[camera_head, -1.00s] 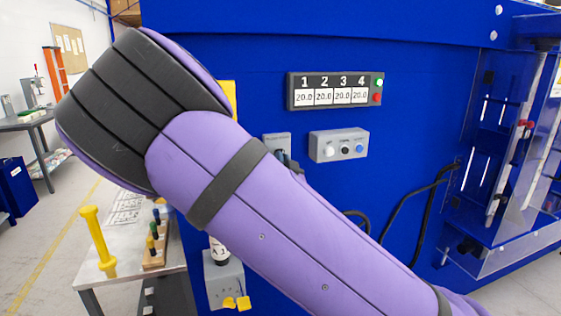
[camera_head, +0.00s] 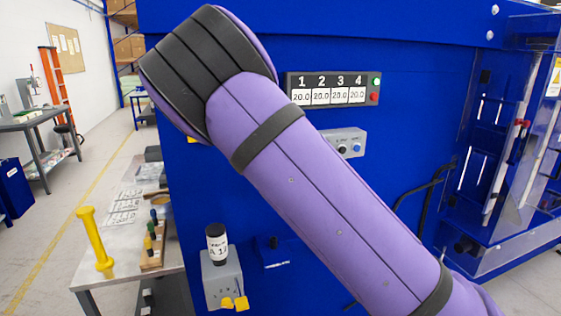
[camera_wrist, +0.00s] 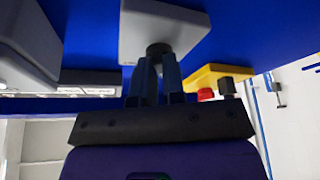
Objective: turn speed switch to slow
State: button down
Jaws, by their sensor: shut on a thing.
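In the wrist view, a grey switch box (camera_wrist: 165,25) is fixed to the blue wall, with a round black knob (camera_wrist: 158,49) on its face. The two fingers of my gripper (camera_wrist: 157,60) are closed on the knob from both sides. The knob's pointer and markings cannot be read. In the head view, my purple arm hides the switch box, the knob and my gripper.
The display panel (camera_head: 333,96) reads 20.0 in all its fields. A button box (camera_head: 347,141) is partly behind my arm. In the wrist view, a yellow panel (camera_wrist: 210,74) with red and black knobs is close right of my gripper. A side table (camera_head: 130,245) stands at left.

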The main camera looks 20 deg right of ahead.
jog(key=shift+w+d+r+n+g+y, duration=0.15)
jog(key=shift+n+y, duration=0.1)
jog(key=shift+n, duration=0.5)
jog(key=shift+s+a+r+n+g+y, duration=0.1)
jog(key=shift+r+n+g+y, duration=0.15)
jog(key=shift+n, duration=0.45)
jog(key=shift+w+d+r+n+g+y, duration=0.1)
jog(key=shift+n+y, duration=0.2)
jog(key=shift+n, duration=0.45)
jog(key=shift+f, duration=0.1)
jog(key=c, duration=1.2)
grip_release()
jog(key=shift+f, duration=0.2)
jog(key=shift+f, duration=0.1)
